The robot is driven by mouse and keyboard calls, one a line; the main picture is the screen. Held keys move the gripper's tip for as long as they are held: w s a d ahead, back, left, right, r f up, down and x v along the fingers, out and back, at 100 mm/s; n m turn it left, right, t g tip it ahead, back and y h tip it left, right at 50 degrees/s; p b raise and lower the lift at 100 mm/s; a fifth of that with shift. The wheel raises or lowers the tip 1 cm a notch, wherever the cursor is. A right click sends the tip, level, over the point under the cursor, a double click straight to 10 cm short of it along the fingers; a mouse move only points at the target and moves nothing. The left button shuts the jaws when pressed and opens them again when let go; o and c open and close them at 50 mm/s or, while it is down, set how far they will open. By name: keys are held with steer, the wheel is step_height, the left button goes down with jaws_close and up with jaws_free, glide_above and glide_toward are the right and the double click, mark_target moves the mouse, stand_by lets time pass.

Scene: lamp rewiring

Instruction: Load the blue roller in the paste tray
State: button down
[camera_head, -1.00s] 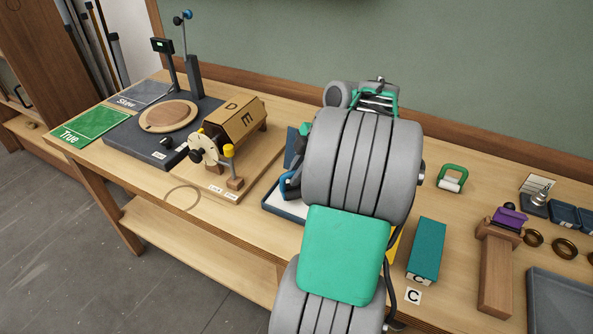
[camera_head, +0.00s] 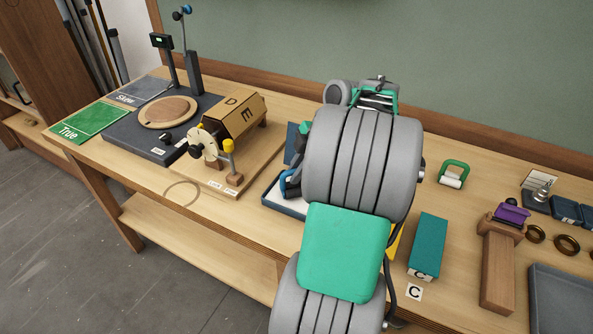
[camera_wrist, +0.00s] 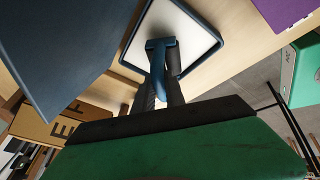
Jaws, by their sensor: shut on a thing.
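The paste tray (camera_wrist: 207,56), with a dark blue rim and a white floor, lies on the bench; in the head view its left part (camera_head: 270,204) shows beside my arm. The blue roller (camera_wrist: 161,46) is in the wrist view, with the tray's white floor behind it. My gripper (camera_wrist: 159,82) is shut on the roller, its two dark fingers either side of the blue part. The roller is over the tray; I cannot tell whether it touches the floor. In the head view my arm hides most of the gripper and tray, and a bit of blue (camera_head: 291,182) shows.
A dark blue panel (camera_wrist: 55,45) stands close beside the tray.

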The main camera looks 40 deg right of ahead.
steer(key=shift+f+b, duration=0.45)
stand_by(1.2)
step_height(320, 180, up, 7)
steer(key=p, duration=0.6)
steer(key=shift+r, duration=0.15)
stand_by(0.4)
